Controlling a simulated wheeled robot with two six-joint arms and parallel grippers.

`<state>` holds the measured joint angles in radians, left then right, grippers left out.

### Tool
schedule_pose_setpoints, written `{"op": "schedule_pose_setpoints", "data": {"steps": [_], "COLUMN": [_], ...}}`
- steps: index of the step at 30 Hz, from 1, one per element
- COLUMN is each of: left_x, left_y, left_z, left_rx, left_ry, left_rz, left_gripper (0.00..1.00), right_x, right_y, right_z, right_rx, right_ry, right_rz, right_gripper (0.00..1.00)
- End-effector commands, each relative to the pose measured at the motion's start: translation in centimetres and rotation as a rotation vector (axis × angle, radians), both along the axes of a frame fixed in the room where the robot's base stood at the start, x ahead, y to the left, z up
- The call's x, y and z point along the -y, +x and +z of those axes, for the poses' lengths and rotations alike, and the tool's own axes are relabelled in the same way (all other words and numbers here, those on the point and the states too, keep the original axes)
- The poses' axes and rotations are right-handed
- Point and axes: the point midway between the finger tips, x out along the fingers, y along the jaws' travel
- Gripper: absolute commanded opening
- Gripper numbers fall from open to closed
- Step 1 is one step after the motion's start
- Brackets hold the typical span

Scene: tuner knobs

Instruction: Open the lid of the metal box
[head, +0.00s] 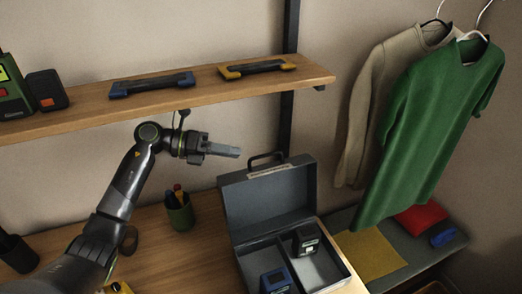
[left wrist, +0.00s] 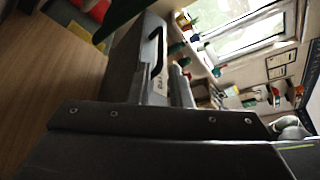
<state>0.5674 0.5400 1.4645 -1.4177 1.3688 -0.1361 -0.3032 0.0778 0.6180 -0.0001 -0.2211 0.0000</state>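The grey metal box (head: 321,284) stands on the desk at the lower middle of the head view. Its lid (head: 268,203) is raised and stands nearly upright at the back, with a black handle (head: 266,157) on its top edge. The open box shows compartments with a dark device (head: 306,239) and a blue device (head: 276,280) inside. My left gripper (head: 237,152) is in the air near the lid's top edge, left of the handle, pointing right, with nothing visibly held. Its finger gap cannot be made out. The lid handle also shows in the left wrist view (left wrist: 156,52). My right gripper is out of view.
A wooden shelf (head: 160,100) with a blue-ended bar (head: 152,84) and a yellow-ended bar (head: 256,68) runs above the gripper. A green pen cup (head: 180,216) stands left of the box. Green (head: 430,130) and beige shirts hang at the right.

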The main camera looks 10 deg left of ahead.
Motion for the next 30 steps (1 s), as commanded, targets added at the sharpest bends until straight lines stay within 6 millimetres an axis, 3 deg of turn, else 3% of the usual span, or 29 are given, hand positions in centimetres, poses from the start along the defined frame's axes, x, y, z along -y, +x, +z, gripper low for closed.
{"op": "schedule_pose_setpoints", "data": {"steps": [6,13,26,30], "left_x": [3.9,6.7,7.7,7.7], "left_y": [1.1,1.9,2.2,2.2], "left_z": [-0.6,-1.6,-2.2,-2.1], "left_rx": [-0.002,-0.002,0.0,0.0], "left_ry": [-0.005,-0.002,0.001,0.001], "left_rz": [-0.002,0.001,0.001,0.001], "left_gripper": [0.18,0.18,0.18,0.02], "right_x": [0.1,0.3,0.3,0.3], "right_y": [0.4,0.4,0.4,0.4], "right_z": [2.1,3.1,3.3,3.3], "right_rx": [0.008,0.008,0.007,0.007], "right_ry": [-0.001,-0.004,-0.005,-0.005], "right_rz": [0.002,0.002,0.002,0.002], "right_gripper": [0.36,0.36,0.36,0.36]}}
